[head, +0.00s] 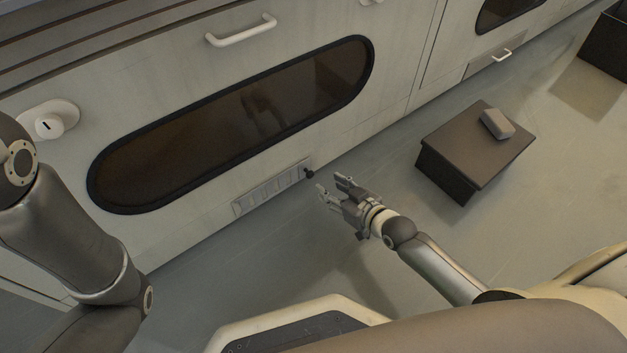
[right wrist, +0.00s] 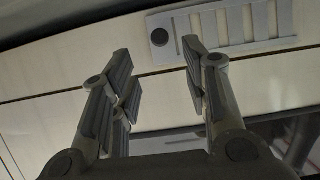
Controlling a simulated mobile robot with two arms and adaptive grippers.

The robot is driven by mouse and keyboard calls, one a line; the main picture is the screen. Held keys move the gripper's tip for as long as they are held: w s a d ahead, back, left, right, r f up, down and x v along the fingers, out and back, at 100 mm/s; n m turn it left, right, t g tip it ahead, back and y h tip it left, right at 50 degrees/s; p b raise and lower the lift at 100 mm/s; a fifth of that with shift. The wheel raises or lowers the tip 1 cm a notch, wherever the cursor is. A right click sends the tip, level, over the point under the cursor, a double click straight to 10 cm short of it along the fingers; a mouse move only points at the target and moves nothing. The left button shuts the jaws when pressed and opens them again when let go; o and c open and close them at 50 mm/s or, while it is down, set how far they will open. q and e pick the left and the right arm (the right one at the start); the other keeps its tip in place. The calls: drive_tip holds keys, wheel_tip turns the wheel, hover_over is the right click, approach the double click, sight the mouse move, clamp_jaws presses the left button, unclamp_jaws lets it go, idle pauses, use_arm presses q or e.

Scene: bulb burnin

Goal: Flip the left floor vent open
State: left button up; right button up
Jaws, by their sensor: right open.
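The left floor vent (head: 270,189) is a pale slatted rectangle low on the cabinet front, below the long dark window. It looks flush with the panel. A small dark round knob (head: 309,173) sits at its right end in the head view. In the right wrist view the vent (right wrist: 262,22) is at the top, with the knob (right wrist: 160,37) at its left end. My right gripper (head: 330,185) is open and empty, just right of the knob and apart from it. My left gripper is out of view.
A dark low box (head: 475,150) with a grey block (head: 497,123) on top stands on the floor at right. A long dark window (head: 235,120) and white handle (head: 241,31) are above the vent. The floor (head: 225,265) before the vent is clear.

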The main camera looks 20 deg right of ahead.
sight(312, 175)
drive_tip(key=b+x, duration=0.2)
drive_tip(key=x, duration=0.2)
drive_tip(key=b+x, duration=0.3)
drive_tip(key=x, duration=0.1)
drive_tip(key=shift+f, duration=0.25)
drive_tip(key=shift+w+a+b, duration=0.2)
drive_tip(key=shift+w+b, duration=0.3)
drive_tip(key=shift+b, duration=0.05)
clamp_jaws()
